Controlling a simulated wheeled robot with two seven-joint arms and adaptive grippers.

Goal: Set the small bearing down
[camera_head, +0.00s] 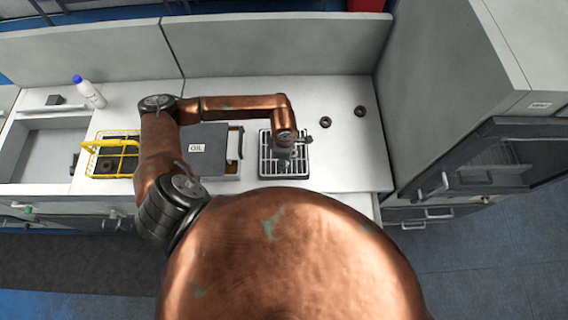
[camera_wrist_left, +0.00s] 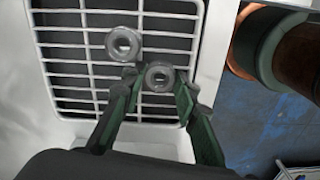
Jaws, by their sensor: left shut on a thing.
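The small bearing, a grey metal ring (camera_wrist_left: 148,79), sits between the two fingertips of my left gripper (camera_wrist_left: 158,84) in the left wrist view. The fingers are shut on it, above the wire rack (camera_wrist_left: 65,53). Whether it touches the rack I cannot tell. A second, similar grey ring (camera_wrist_left: 111,44) lies on the rack just left of it and farther up in the picture. In the head view my left gripper (camera_head: 284,152) reaches down over the rack (camera_head: 265,168) and hides both rings. My right gripper is not in view.
Two dark rings (camera_head: 319,122) (camera_head: 354,111) lie on the white counter (camera_head: 345,165) right of the rack. The counter's right front is clear.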

